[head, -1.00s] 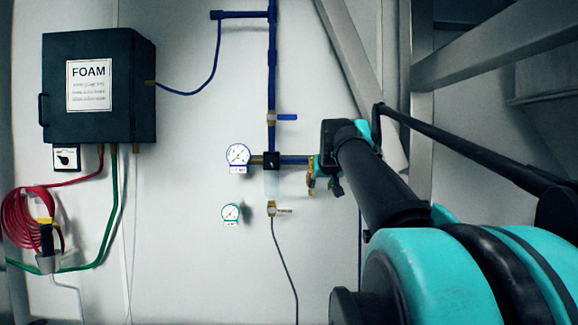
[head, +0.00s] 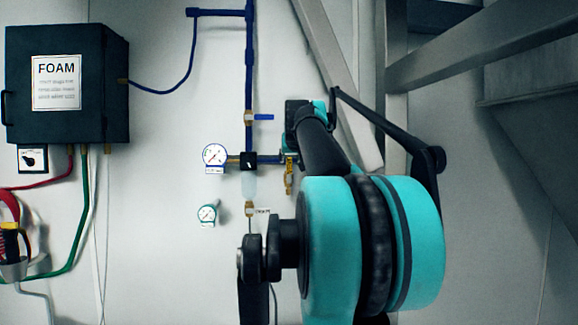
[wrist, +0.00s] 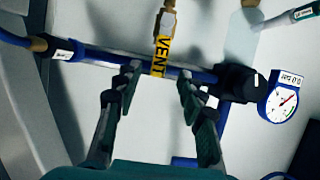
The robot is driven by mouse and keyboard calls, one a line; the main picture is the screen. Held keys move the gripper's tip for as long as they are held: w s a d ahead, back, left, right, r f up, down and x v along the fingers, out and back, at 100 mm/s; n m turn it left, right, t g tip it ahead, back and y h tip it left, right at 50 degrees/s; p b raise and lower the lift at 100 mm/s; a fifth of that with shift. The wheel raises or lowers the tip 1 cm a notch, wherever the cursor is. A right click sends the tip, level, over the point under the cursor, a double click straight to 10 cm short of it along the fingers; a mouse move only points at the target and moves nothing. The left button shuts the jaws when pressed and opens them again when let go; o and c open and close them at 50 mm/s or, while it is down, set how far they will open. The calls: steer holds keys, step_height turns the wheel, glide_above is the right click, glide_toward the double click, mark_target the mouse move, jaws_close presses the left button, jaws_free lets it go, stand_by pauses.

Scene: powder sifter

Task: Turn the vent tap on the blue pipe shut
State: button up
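My gripper (wrist: 158,77) is open, one finger on each side of the lever's end, with gaps on both sides and no clear contact. In the head view my gripper (head: 291,142) is at the pipe just above the tap, its fingertips partly hidden.
A pressure gauge (head: 215,156) and black fitting (head: 249,161) sit left on the same pipe. A blue-handled valve (head: 262,117) is above, another brass valve (head: 250,211) below. A dark FOAM box (head: 62,84) hangs left; a slanted metal beam (head: 336,80) stands close at right.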

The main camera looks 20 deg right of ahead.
mark_target(289, 163)
steer(key=x, duration=0.7)
steer(key=shift+w, duration=0.1)
steer(key=shift+c, duration=0.2)
jaws_close()
